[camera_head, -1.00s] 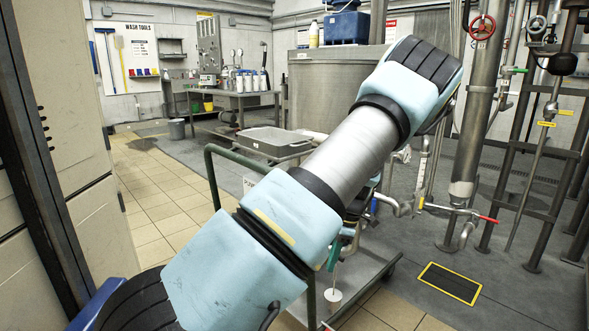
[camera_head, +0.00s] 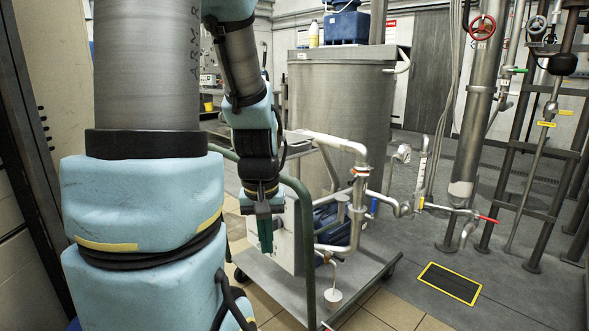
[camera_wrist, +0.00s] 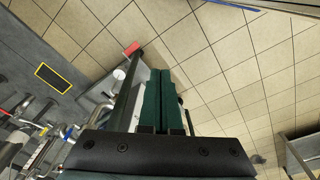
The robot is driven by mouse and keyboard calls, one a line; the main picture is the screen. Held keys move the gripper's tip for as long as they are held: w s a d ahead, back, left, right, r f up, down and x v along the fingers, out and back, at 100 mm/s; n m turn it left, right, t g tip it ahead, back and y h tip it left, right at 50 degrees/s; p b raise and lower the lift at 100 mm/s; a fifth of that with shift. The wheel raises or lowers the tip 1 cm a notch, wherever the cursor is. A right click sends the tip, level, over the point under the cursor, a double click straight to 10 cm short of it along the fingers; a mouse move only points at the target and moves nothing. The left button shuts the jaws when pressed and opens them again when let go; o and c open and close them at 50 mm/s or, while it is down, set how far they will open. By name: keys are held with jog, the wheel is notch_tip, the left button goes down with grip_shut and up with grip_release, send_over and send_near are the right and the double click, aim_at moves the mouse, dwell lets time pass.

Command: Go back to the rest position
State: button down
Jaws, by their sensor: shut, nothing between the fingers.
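My gripper (camera_head: 265,236) hangs from my arm in the middle of the head view, its green fingers pointing down, in front of the cart's green rail. In the wrist view my gripper (camera_wrist: 161,88) shows its two green fingers side by side, shut and empty, over the tiled floor. My upper arm fills the left of the head view and hides much of the room behind it.
A steel tank (camera_head: 345,100) is behind. A yellow-edged floor grate (camera_head: 449,282) lies to the right. Open tiles show in the wrist view.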

notch_tip(320, 180, up, 19)
jog(key=s+a+m+p, duration=0.1)
jog(key=p, duration=1.7)
jog(key=shift+s+m, duration=0.2)
jog(key=shift+m, duration=0.1)
jog(key=shift+a, duration=0.1)
